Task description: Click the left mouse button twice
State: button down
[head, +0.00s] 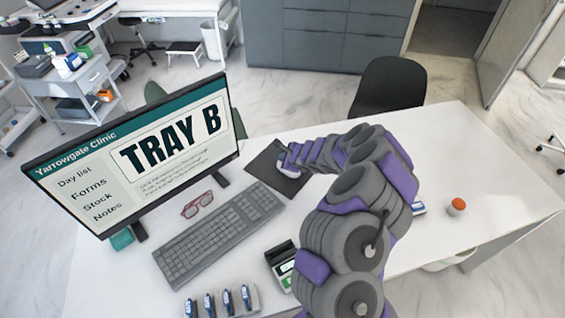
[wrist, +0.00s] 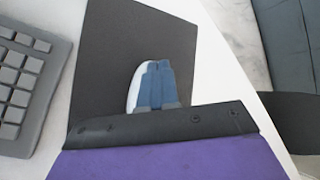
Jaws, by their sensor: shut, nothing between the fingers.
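The light-coloured mouse (wrist: 133,88) lies on a dark mouse pad (wrist: 120,40), mostly hidden behind my gripper in the wrist view. In the head view the mouse pad (head: 262,164) lies on the white desk, right of the keyboard. My gripper (head: 288,158) reaches over the pad at the mouse. In the wrist view my gripper (wrist: 158,66) is shut, its two blue-grey fingers side by side with nothing between them, overlapping the mouse. I cannot tell whether the fingertips touch the mouse, and its buttons are not clearly visible.
A monitor (head: 140,155) showing "TRAY B" stands behind the keyboard (head: 217,232). Red glasses (head: 197,205) lie between them. A small device (head: 281,262) and several blue-and-white meters (head: 228,301) sit at the front. An orange-capped container (head: 457,207) stands on the right, where the desk (head: 450,150) is mostly clear.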

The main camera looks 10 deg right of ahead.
jog(key=shift+r, duration=0.25)
jog(key=shift+r+p, duration=1.75)
jog(key=shift+r, duration=0.8)
jog(key=shift+f, duration=0.1)
